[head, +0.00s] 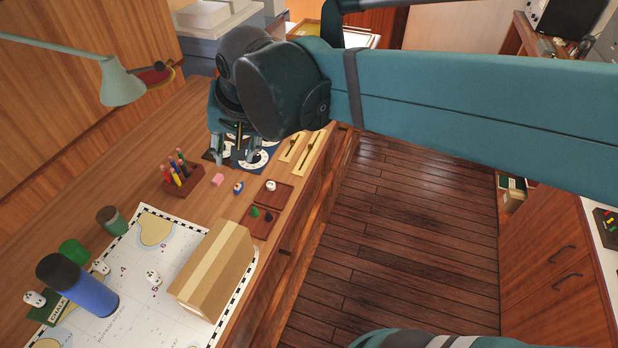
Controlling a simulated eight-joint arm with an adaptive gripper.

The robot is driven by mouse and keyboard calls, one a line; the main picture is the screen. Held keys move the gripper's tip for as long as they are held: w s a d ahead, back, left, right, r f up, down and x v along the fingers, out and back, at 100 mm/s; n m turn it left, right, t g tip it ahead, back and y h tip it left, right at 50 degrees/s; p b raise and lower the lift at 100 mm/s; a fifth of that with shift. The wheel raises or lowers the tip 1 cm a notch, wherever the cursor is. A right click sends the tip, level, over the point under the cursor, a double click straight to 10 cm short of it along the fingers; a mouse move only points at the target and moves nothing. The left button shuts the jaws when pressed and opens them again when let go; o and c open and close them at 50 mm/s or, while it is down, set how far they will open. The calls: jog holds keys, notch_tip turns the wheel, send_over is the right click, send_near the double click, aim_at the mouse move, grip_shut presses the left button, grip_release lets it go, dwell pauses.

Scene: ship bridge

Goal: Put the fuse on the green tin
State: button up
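My gripper (238,150) points down over a dark blue panel with white dial rings at the far end of the desk. Its fingers look spread apart, with a small dark and yellowish upright piece showing between them; I cannot tell what it is. I cannot make out the fuse for certain. Two green cylinders stand at the left, away from my gripper: a bright green one (73,251) behind the blue bottle, and a dark green one with a brownish side (112,220) beside the chart. I cannot tell for certain which is the green tin.
A cardboard box (215,268) and several small white figures stand on or by the chart (127,265). The blue bottle (85,288) stands at left. A pen block (183,180), pink eraser (217,180) and small wooden trays (260,222) lie between. A lamp (120,85) overhangs the desk.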

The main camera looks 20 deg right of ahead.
jog(key=s+d+f+n+t+h, duration=0.1)
jog(key=s+d+f+n, duration=0.3)
jog(key=s+d, duration=0.7)
jog(key=d+f+t, duration=0.1)
jog(key=d+f, duration=0.1)
jog(key=shift+s+d, duration=0.2)
jog(key=shift+d, duration=0.15)
